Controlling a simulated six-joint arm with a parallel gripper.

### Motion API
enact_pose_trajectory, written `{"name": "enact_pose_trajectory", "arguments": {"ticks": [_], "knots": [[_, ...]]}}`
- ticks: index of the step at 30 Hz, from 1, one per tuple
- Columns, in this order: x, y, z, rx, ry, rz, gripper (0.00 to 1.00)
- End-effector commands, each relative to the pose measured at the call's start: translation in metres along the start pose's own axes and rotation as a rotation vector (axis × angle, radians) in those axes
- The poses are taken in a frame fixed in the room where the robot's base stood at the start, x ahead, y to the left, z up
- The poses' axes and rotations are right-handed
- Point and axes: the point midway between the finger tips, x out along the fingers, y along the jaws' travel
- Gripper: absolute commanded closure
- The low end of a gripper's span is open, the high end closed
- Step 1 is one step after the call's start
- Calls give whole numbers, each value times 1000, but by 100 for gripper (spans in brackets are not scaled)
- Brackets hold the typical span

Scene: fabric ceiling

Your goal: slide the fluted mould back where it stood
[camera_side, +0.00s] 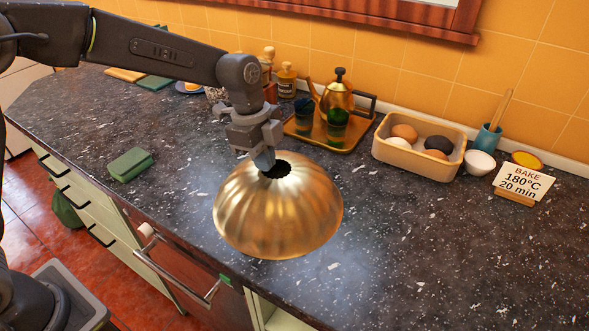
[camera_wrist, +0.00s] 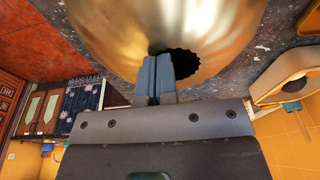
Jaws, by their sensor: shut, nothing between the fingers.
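The fluted mould (camera_side: 278,215) is a gold, ribbed dome with a dark hole at its top. It stands on the dark speckled counter near the front edge, hole upward. My gripper (camera_side: 264,160) is shut, with its fingertips at the rim of the hole on the mould's upper left. In the wrist view the shut fingers (camera_wrist: 154,75) overlap the edge of the hole, and the mould (camera_wrist: 120,35) fills the upper middle. I cannot tell whether the fingertips touch the mould or reach into the hole.
Behind the mould stands a brass tray (camera_side: 345,140) with a teapot (camera_side: 338,97) and green glasses. A box of eggs (camera_side: 419,165), a white bowl (camera_side: 479,163) and a sign (camera_side: 523,183) are to the right. A green sponge (camera_side: 130,164) lies left. The right front counter is clear.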

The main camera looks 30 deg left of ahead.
Motion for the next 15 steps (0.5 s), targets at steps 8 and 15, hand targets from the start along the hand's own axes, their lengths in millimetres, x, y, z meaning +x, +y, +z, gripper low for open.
{"name": "enact_pose_trajectory", "arguments": {"ticks": [8, 15], "knots": [[-6, 5, 92, -10, -15, 26, 100], [-18, 5, 158, -9, -13, 27, 100]]}}
